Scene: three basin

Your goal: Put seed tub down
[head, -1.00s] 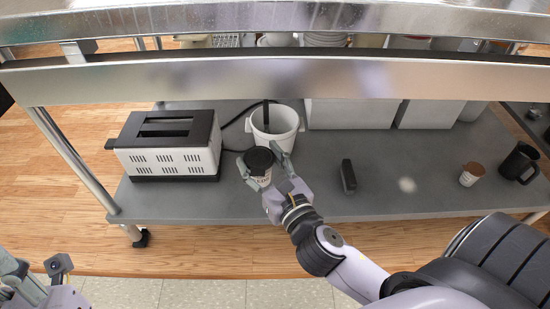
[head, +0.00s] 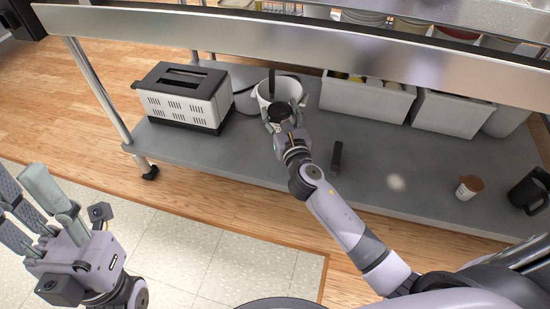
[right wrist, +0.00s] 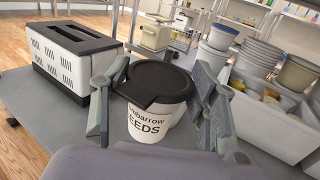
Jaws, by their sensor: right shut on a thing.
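The seed tub (head: 283,110) is a white cup with a black lid. Its label, ending in "EEDS", shows in the right wrist view (right wrist: 148,127). My right gripper (head: 284,115) is shut on it, one finger on each side; the fingers also show in the right wrist view (right wrist: 160,105). The tub looks upright, just in front of a white bucket (head: 262,97). I cannot tell whether its base touches the grey shelf (head: 380,165). My left gripper (head: 30,190) is at the lower left, away from the shelf, and looks open and empty.
A toaster (head: 182,97) stands left of the bucket. Bins (head: 365,101) line the back right. A black upright object (head: 336,158) stands right of my gripper; a small cup (head: 468,187) and a black mug (head: 527,190) are farther right. The shelf between is mostly clear.

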